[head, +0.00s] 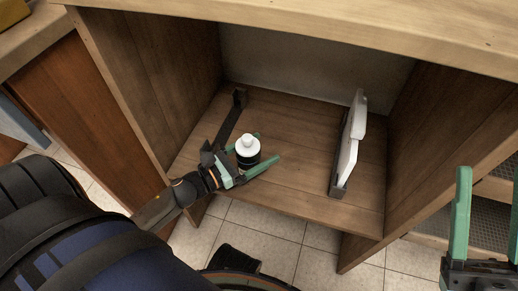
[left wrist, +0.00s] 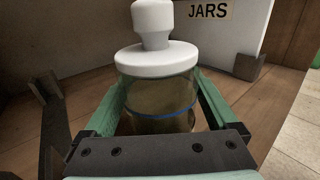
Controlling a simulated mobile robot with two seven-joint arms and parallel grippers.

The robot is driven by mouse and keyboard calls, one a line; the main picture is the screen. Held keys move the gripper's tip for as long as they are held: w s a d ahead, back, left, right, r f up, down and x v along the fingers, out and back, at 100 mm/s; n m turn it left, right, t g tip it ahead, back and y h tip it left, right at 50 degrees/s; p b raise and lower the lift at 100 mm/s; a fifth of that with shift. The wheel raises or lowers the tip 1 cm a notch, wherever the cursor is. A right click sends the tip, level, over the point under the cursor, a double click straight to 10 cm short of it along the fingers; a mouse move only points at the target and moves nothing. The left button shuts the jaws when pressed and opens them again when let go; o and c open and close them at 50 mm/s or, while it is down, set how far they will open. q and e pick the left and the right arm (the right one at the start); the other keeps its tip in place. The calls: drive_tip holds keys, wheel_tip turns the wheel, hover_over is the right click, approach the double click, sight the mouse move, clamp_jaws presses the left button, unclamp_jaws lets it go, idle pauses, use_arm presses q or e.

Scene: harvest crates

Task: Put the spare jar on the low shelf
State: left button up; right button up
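The spare jar (head: 248,146) has a white knobbed lid and stands upright between my left gripper's green fingers, over the front left of the low shelf (head: 295,165). In the left wrist view the jar (left wrist: 157,95) shows a clear body with brownish contents and a blue line. My left gripper (head: 266,148) has one finger along each side of the jar and appears shut on it. The jar's base is hidden, so I cannot tell whether it touches the shelf. My right gripper (head: 488,210) is open and empty at the right edge of the head view.
A dark bracket (head: 233,115) stands on the shelf's left. A white panel (head: 347,145) leans in another dark holder on the right; a JARS label (left wrist: 208,11) shows in the wrist view. Side walls and a top enclose the shelf. Its middle boards are clear.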

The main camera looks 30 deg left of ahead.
sight(238, 162)
use_arm(q)
drive_tip(key=shift+o, duration=0.3)
drive_tip(key=shift+r, duration=0.2)
drive_tip(key=p+v, duration=0.2)
drive_tip(key=v, duration=1)
